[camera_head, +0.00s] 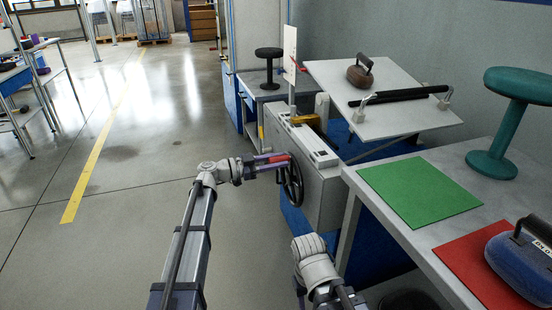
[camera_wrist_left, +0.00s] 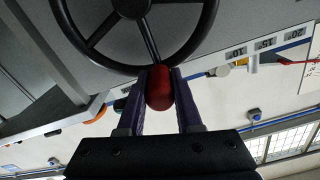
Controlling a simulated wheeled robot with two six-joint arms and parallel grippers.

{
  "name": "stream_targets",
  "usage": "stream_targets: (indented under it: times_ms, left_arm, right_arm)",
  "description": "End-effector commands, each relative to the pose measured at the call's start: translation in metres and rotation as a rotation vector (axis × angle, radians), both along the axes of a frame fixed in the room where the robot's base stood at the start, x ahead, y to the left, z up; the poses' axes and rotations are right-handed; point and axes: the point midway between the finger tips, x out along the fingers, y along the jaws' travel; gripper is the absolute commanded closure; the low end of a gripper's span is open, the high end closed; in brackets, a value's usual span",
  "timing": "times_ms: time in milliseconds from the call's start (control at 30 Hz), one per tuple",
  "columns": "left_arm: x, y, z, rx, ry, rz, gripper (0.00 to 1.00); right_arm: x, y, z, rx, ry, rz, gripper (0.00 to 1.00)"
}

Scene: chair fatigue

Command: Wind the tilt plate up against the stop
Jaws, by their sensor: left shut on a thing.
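The tilt plate (camera_head: 425,113) is a grey board above the grey machine (camera_head: 322,196), sloping in the head view. A brown weight with a black handle (camera_head: 358,72) and a black bar (camera_head: 400,95) are on it. I cannot clearly pick out the stop. The black handwheel (camera_head: 294,186) is on the machine's side; its rim and spokes show in the left wrist view (camera_wrist_left: 185,52). My left gripper (camera_head: 282,160) is shut on the wheel's red knob (camera_wrist_left: 159,88), with one finger on each side.
A bench at right bears a green mat (camera_head: 418,190), a red mat (camera_head: 480,268), a blue weight (camera_head: 522,262) and a green stool-shaped piece (camera_head: 500,120). A white upright card (camera_head: 290,52) stands behind the machine.

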Motion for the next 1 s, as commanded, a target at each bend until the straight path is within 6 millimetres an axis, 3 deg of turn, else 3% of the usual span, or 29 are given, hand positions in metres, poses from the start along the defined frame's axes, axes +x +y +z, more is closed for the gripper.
stream_targets:
  times_ms: [300,833,867,1000]
  left_arm:
    - [-0.0102,-0.0037,-0.0024,0.049,-0.092,-0.001,1.00]
    - [-0.0106,-0.0040,-0.0023,0.056,-0.110,-0.001,1.00]
    - [-0.0104,-0.0039,-0.0023,0.056,-0.110,0.000,0.64]
    - [-0.0102,-0.0039,-0.0017,0.054,-0.110,-0.001,0.48]
  right_arm:
    - [0.0000,0.0000,-0.0003,0.000,0.000,0.000,0.50]
    - [0.0000,0.0000,-0.0001,0.000,0.000,0.000,0.50]
    - [0.0000,0.0000,-0.0001,0.000,0.000,0.000,0.50]
    - [0.0000,0.0000,0.0000,0.000,0.000,0.000,0.50]
